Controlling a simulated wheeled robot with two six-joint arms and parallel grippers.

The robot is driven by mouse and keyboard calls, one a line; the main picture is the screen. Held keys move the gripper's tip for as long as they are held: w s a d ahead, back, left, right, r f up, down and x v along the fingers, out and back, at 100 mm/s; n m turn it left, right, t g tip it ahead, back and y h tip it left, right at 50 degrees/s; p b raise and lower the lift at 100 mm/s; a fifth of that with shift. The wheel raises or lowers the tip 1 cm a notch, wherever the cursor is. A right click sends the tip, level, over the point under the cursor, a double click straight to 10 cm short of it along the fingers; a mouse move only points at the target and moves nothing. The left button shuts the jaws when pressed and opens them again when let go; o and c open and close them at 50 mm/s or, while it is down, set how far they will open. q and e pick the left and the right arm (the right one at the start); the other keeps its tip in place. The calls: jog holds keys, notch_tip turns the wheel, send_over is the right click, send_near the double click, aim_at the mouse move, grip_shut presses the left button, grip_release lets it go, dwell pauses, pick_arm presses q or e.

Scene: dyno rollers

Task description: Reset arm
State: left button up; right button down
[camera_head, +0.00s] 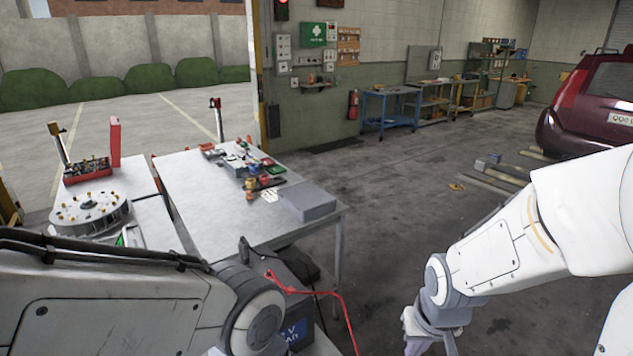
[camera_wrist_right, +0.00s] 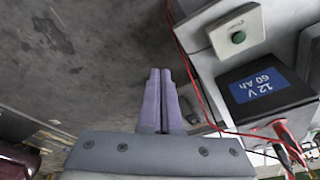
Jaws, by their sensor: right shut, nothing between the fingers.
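My right arm (camera_head: 500,250) comes in from the right of the head view, white and grey, bent down over the bare floor. Its gripper (camera_head: 419,346) is at the bottom edge, partly cut off. In the right wrist view its two purple fingers (camera_wrist_right: 158,80) lie side by side, shut with nothing between them, above the grey floor. My left arm (camera_head: 130,310) crosses the lower left of the head view, in front of the table. Its gripper is out of view.
A light table (camera_head: 185,180) holds small parts and a grey box (camera_head: 307,202). A 12 V battery (camera_wrist_right: 266,90) with red cables and a box with a green button (camera_wrist_right: 236,36) sit right of the right fingers. A dark red car (camera_head: 585,105) stands at the right.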

jog(key=s+a+r+n+g, duration=0.1)
jog(key=s+a+r+n, duration=0.2)
jog(key=s+a, duration=0.3)
jog(key=s+a+r+n+g+y, duration=0.1)
jog(key=s+a+r+n, duration=0.2)
jog(key=s+a+n, duration=0.2)
jog(key=s+a, duration=0.1)
jog(key=s, duration=0.2)
jog(key=shift+a+g, duration=0.3)
jog(key=shift+a, duration=0.1)
dwell(2.2)
